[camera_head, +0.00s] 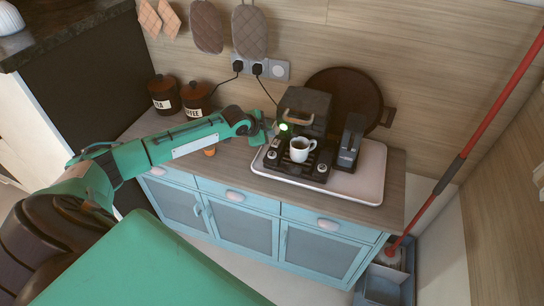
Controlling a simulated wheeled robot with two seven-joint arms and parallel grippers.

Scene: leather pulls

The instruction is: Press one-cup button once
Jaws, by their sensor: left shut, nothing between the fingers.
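A black coffee machine (305,108) stands on a pale tray on the blue cabinet. A white cup (299,150) with dark liquid sits on its drip grate. Small round buttons or knobs (322,168) show on the front base on both sides of the grate; their labels are too small to read. A green light glows on the machine's left side. My left gripper (264,132) is shut and empty, just left of the machine near its front left corner. I cannot tell whether it touches the machine. My right gripper is not in view.
A black appliance (350,143) stands right of the machine on the tray (368,180). A round dark tray (345,92) leans on the wall. Tea and coffee canisters (164,94) stand at the left. Power cords hang behind. A red-handled mop (470,145) leans at the right.

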